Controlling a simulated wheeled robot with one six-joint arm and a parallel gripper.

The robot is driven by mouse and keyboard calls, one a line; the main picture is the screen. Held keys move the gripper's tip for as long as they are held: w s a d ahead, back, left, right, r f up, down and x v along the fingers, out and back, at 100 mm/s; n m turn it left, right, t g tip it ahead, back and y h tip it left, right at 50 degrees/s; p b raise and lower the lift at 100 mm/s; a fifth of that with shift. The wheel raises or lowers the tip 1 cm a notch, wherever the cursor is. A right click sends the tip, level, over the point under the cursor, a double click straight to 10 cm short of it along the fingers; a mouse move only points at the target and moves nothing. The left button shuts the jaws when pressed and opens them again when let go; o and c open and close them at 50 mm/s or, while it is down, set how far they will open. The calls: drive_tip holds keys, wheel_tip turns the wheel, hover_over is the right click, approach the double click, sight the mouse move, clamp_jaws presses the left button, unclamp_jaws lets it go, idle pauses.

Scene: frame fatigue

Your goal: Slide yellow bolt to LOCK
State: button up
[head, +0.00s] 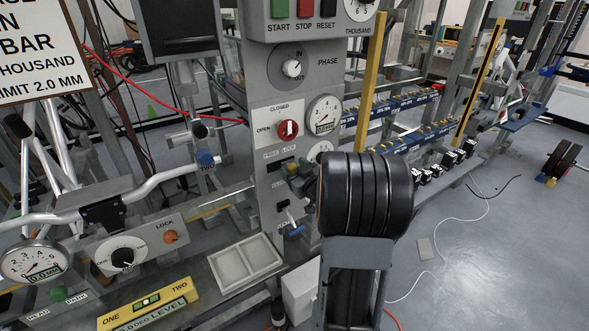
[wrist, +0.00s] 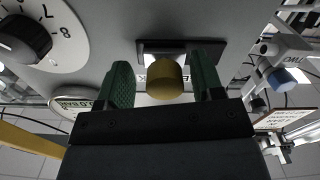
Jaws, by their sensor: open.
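The yellow bolt (wrist: 166,78) shows its round, yellow-brown end in the wrist view, in front of a dark slot plate (wrist: 220,44) on the grey panel. My gripper (wrist: 164,84) is open, with one green finger on each side of the bolt. A gap shows between the bolt and each finger, and I cannot tell how deep the fingers reach past it. In the head view my gripper (head: 296,178) is at the grey column (head: 262,110), just below a FREE LOCK label (head: 280,154).
A red knob (head: 288,129) marked OPEN and CLOSED and a round gauge (head: 323,114) are above my gripper. A blue-tipped lever (head: 295,231) is below it. A blue knob (head: 206,158) is to the left, and an empty grey tray (head: 244,264) lies lower left.

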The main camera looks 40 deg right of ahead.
drive_tip(key=s+b, duration=0.1)
drive_tip(key=s, duration=1.2)
drive_tip(key=shift+s+a, duration=0.2)
drive_tip(key=shift+a, duration=0.15)
drive_tip(key=s+d+f+m+g+h+p, duration=0.3)
drive_tip(key=s+d+f+m+g+h, duration=0.3)
drive_tip(key=g, duration=0.5)
drive_tip(key=a+r+n+g+y+p, duration=0.1)
drive_tip(key=a+r+p, duration=0.3)
drive_tip(key=a, duration=0.5)
drive_tip(key=a+r+n+g+y+p, duration=0.1)
drive_tip(key=a+r+n+y+p, duration=0.1)
drive_tip(key=a+r+p, duration=0.3)
drive_tip(key=a+r+n+g+y+p, duration=0.1)
drive_tip(key=a+r+y+p, duration=0.3)
drive_tip(key=a+r, duration=0.6)
drive_tip(key=a+p, duration=0.1)
drive_tip(key=a, duration=0.4)
drive_tip(key=shift+w+r+n, duration=0.15)
drive_tip(key=shift+r+n, duration=0.15)
drive_tip(key=shift+r, duration=0.05)
drive_tip(key=shift+d, duration=0.15)
